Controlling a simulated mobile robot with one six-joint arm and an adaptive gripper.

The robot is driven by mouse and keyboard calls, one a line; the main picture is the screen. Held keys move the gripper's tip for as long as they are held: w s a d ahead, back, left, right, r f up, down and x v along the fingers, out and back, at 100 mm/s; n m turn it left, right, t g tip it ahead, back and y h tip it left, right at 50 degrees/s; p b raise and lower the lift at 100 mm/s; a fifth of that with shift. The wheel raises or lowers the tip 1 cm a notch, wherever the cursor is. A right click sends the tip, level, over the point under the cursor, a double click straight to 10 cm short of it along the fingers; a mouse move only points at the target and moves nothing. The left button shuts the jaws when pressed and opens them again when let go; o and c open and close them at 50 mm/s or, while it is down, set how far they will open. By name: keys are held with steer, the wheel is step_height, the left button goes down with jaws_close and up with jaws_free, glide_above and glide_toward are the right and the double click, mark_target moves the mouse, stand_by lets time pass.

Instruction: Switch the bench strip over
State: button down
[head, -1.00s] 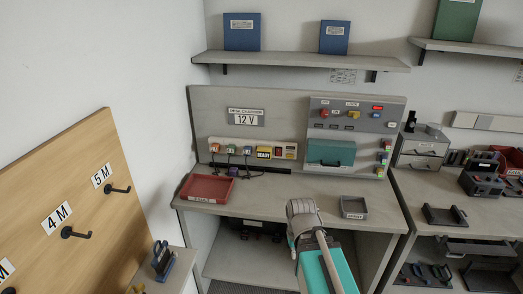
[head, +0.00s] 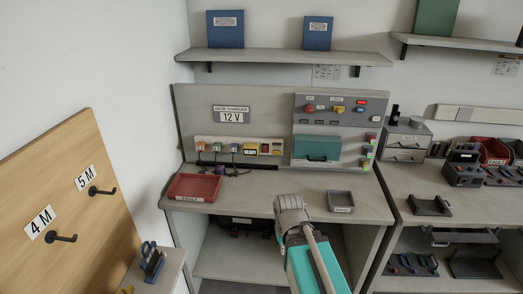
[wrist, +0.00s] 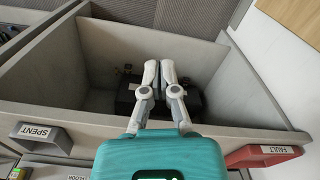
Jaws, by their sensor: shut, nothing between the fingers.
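A pale strip (head: 215,150) with several coloured plugs runs along the back panel of the bench (head: 250,195), under the "12 V" sign. Dark items (head: 240,230) also lie in the shadow below the bench top, and a dark box (wrist: 125,103) there shows in the wrist view. My gripper (wrist: 160,66) is shut and empty, in front of the under-bench space in that view. In the head view its fingers are hidden behind my arm.
A red "FAULT" tray (head: 193,187) sits at the bench's left and a grey "SPENT" tray (head: 341,201) at its right. A control panel (head: 335,112) with coloured knobs and a teal cover (head: 316,150) stands behind. The bench top between the trays is mostly clear.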

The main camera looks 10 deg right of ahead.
steer(key=shift+w, duration=0.1)
stand_by(0.5)
